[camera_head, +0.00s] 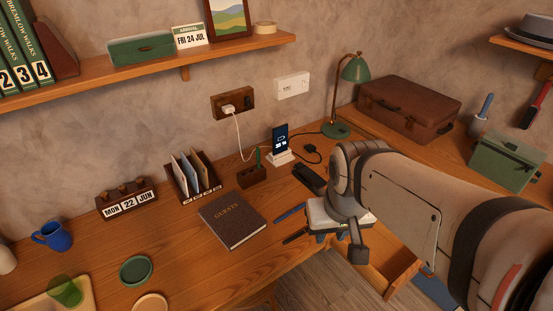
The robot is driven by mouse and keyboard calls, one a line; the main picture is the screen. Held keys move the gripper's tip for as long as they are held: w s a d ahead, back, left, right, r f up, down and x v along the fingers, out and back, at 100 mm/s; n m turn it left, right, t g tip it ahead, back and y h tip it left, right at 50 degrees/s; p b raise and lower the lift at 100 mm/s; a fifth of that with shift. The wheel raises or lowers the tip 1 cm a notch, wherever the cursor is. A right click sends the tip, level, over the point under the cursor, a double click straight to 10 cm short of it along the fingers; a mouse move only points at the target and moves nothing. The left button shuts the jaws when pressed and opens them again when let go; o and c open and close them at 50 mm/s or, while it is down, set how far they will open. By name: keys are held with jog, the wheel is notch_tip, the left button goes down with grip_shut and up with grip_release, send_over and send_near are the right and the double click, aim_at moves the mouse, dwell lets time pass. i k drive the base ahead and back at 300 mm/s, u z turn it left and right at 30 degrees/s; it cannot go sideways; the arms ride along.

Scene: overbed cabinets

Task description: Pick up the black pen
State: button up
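The black pen (295,237) lies on the wooden desk near its front edge, just left of my gripper. A blue pen (290,213) lies a little behind it. My gripper (329,238) hangs low over the front edge of the desk, to the right of the black pen. Its two dark fingertips show small and apart, with nothing seen between them. My arm reaches in from the right and hides part of the desk behind it.
A dark guest book (232,219) lies left of the pens. A black object (309,180) lies behind them, near a phone on a stand (280,143) and its cable. An open drawer (385,270) juts out below my arm.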

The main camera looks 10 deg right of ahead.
aim_at(305, 230)
jog(key=z, duration=0.15)
jog(key=k, duration=0.9)
jog(key=u, duration=0.1)
jog(key=i, duration=0.55)
